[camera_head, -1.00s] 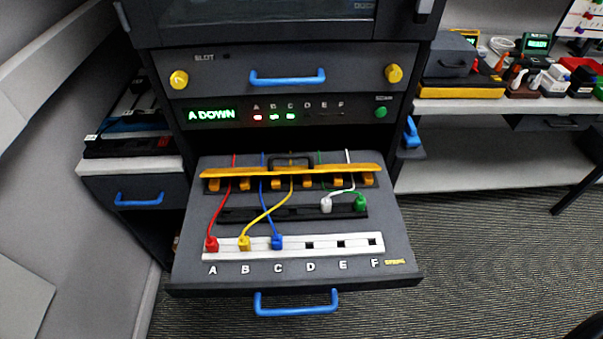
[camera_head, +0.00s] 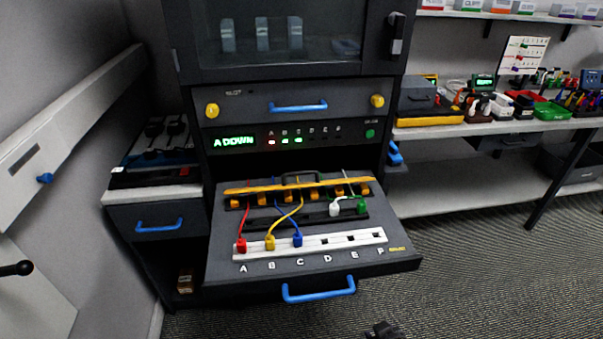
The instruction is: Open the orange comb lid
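The orange comb lid (camera_head: 262,189) is a long bar across the back of the pulled-out drawer (camera_head: 222,235). It appears to lie down over the cables, with orange teeth below it and a dark handle (camera_head: 299,177) at its middle. Red (camera_head: 242,246), yellow (camera_head: 270,242) and blue (camera_head: 297,239) plugs sit in A, B and C of the white strip. White (camera_head: 335,209) and green (camera_head: 361,206) plugs sit in the dark strip behind. No gripper is near the lid. A dark shape cut off at the bottom edge may be my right gripper; its fingers cannot be made out.
The drawer has a blue front handle (camera_head: 318,290). A panel (camera_head: 234,141) above reads "A DOWN", with one red light and green lights. A side cabinet (camera_head: 158,215) stands at left. A bench (camera_head: 500,127) with boxes and tools is at right. Open floor lies in front and right.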

